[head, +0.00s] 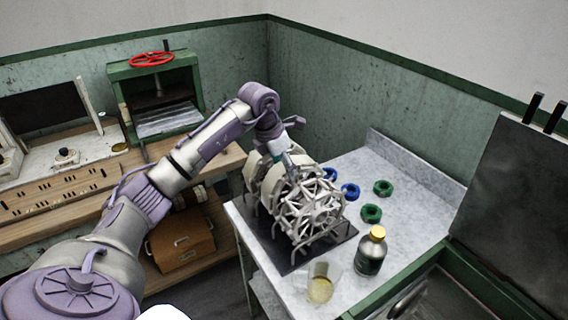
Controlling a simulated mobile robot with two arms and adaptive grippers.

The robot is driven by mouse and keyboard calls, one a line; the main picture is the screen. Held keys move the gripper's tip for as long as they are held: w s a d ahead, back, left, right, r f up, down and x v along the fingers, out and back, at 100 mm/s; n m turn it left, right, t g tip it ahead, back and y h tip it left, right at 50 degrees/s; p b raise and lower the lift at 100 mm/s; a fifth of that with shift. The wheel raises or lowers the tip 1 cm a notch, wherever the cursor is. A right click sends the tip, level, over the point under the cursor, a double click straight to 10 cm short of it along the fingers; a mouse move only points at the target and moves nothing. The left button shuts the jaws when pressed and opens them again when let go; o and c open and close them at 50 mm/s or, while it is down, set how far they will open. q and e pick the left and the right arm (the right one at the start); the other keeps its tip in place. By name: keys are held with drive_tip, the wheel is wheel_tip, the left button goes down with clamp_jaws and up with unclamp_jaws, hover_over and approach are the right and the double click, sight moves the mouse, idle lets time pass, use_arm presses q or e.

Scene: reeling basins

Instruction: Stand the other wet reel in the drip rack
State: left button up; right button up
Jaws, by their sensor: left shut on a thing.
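Two pale reels stand close together at the drip rack, a dark base (283,262) with grey wire hoops on the grey counter. The front reel (318,205) shows its spoked end and is upright among the hoops. The other reel (262,172) is behind it to the left, partly hidden by the front reel and my arm. My left gripper (290,163) comes down from above and is shut on the top of the front reel. Its fingertips are small and partly hidden, and I cannot tell whether that reel rests fully on the rack. My right gripper is out of view.
Blue rings (350,192) and green rings (371,213) lie right of the rack. A dark bottle with a yellow cap (371,252) and a glass of yellow liquid (320,287) stand in front. A green-edged basin (440,290) is at the lower right.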

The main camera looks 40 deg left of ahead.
use_arm(q)
drive_tip(key=o, duration=1.4)
drive_tip(key=shift+c, duration=0.2)
drive_tip(key=shift+r, duration=0.25)
drive_tip(key=v, duration=1.1)
drive_tip(key=shift+r, duration=0.3)
drive_tip(key=shift+s+f, duration=0.1)
drive_tip(key=shift+s, duration=0.05)
